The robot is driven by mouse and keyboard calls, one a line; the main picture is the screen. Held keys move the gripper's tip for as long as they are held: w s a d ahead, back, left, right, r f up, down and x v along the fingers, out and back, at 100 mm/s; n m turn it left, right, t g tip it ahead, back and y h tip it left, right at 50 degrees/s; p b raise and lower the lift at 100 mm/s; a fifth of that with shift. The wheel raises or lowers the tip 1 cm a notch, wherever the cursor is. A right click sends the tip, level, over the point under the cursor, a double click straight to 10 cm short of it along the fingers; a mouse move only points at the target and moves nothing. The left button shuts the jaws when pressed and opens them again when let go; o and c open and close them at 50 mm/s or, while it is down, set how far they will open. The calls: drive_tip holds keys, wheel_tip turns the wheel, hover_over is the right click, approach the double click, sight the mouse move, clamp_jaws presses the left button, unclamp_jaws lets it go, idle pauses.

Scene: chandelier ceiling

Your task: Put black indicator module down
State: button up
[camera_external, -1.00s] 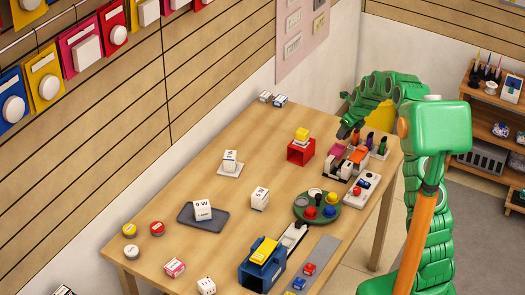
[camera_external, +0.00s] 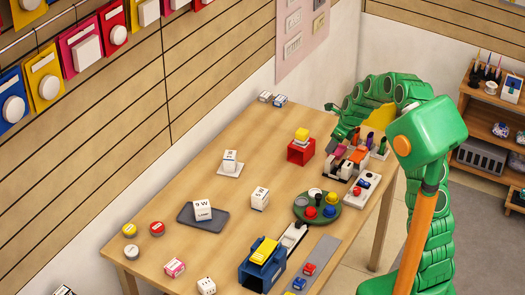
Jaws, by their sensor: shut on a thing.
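My gripper (camera_external: 338,131) is above the far right part of the wooden table (camera_external: 220,180), left of and behind a row of upright coloured pieces. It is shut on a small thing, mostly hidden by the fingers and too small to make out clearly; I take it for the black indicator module. A round green tray (camera_external: 298,211) nearer the camera carries several small round pieces in red, blue, yellow, white and black.
A red open box (camera_external: 293,155) with yellow and white blocks stands left of my gripper. A white panel with buttons (camera_external: 356,194) and a black rack (camera_external: 333,170) lie close below.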

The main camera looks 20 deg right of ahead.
drive_tip(key=s+a+n+g, duration=0.3)
drive_tip(key=s+a+n, duration=0.75)
drive_tip(key=s, duration=0.55)
drive_tip(key=s+a+n+g, duration=0.3)
drive_tip(key=s+a+n, duration=0.4)
drive_tip(key=s+a, duration=0.75)
hover_over(264, 234)
drive_tip(key=d, duration=0.1)
drive_tip(key=f, duration=0.8)
drive_tip(key=shift+w+d+f, duration=0.15)
drive_tip(key=shift+w+f, duration=0.25)
drive_tip(key=shift+w+a+f, duration=0.2)
drive_tip(key=shift+f, duration=1.7)
drive_tip(key=shift+f, duration=0.1)
drive_tip(key=o, duration=1)
